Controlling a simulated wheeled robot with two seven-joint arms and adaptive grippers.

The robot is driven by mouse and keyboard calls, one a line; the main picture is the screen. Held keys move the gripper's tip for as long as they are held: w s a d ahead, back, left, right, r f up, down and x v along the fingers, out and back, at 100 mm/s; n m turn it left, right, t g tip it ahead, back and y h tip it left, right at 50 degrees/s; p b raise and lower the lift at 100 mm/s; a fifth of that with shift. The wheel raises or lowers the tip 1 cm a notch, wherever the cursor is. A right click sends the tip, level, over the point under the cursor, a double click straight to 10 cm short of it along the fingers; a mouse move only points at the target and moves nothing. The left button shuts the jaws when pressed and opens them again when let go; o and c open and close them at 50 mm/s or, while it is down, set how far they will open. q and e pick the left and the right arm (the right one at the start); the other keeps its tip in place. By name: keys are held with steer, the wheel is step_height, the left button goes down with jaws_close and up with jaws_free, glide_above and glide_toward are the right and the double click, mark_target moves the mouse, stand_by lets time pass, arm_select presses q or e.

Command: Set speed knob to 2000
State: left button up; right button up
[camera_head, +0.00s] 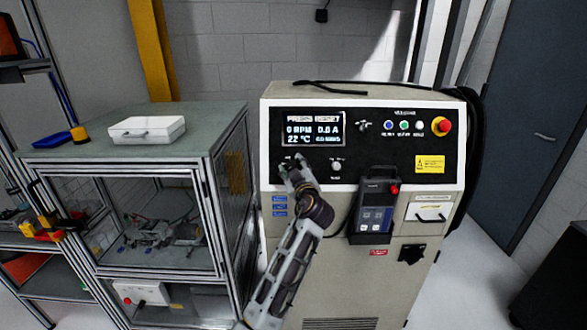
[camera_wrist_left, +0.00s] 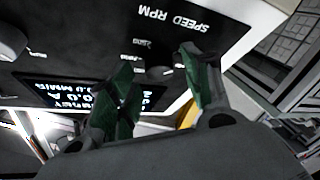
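The speed knob (camera_wrist_left: 158,72) is a small dark knob under the upside-down "SPEED RPM" label in the left wrist view. My left gripper (camera_wrist_left: 157,58) is open, with one green-padded finger on each side of the knob. A gap shows between the right finger and the knob; I cannot tell whether the left finger touches it. In the head view my left gripper (camera_head: 293,161) is at the panel's lower left and hides the speed knob. The display (camera_head: 313,129) above it reads 0 RPM, 0.0 A and 22 °C. My right gripper is not in view.
Another knob (camera_head: 336,165) is right of the gripper. A handheld pendant (camera_head: 376,205) hangs on the cabinet's front. A red emergency stop button (camera_head: 443,126) is at the panel's upper right. A glass-fronted enclosure (camera_head: 150,225) with a white case (camera_head: 147,130) on top stands left.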

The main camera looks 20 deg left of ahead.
arm_select(q)
steer(key=c, duration=1)
